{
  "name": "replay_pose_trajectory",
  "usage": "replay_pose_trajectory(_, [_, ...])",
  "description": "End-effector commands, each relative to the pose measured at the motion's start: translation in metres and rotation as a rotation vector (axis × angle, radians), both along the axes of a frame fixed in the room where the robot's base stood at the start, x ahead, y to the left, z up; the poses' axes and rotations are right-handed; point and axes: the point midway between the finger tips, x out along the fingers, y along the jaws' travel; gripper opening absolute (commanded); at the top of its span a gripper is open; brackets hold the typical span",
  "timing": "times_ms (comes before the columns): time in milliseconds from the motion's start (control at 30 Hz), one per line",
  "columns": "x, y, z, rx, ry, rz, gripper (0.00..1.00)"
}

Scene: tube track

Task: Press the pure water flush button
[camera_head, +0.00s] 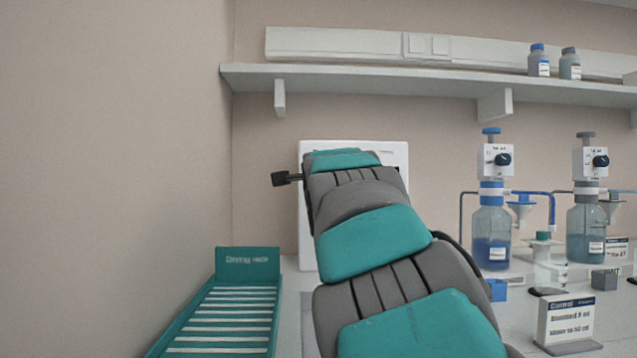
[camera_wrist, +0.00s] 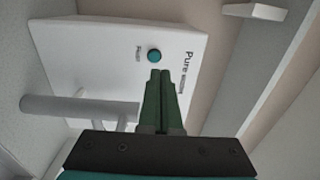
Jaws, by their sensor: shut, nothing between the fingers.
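The pure water unit is a white box (camera_wrist: 85,55) with "Pure" lettering. Its round teal button (camera_wrist: 154,56) has a small blurred label beside it. My gripper (camera_wrist: 160,74) has its green fingers shut and empty, with the tips just below the button in the wrist view. I cannot tell whether the tips touch the button or the panel. In the head view the white box (camera_head: 397,154) stands against the back wall, mostly hidden behind my teal and grey arm. The button and my fingers are hidden there.
A grey cylindrical pipe (camera_wrist: 75,108) juts from the box near my fingers. A shelf (camera_head: 375,82) runs above. Bottle dispensers (camera_head: 491,225) (camera_head: 586,230) and a sign (camera_head: 566,322) stand on the right. A teal drying rack (camera_head: 247,265) is at the lower left.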

Motion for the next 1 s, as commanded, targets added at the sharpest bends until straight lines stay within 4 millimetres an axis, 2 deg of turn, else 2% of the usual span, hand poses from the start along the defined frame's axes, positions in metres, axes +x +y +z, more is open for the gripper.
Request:
replay_pose_trajectory(200, [-0.034,0.001,0.000,0.000,-0.002,0.000,0.00])
replay_pose_trajectory(400, [-0.053,0.000,-0.001,0.000,0.002,-0.001,0.00])
replay_pose_trajectory(600, [-0.062,0.000,0.000,0.000,0.000,0.000,0.00])
replay_pose_trajectory(1000, [-0.062,0.000,0.000,0.000,0.000,0.000,0.00])
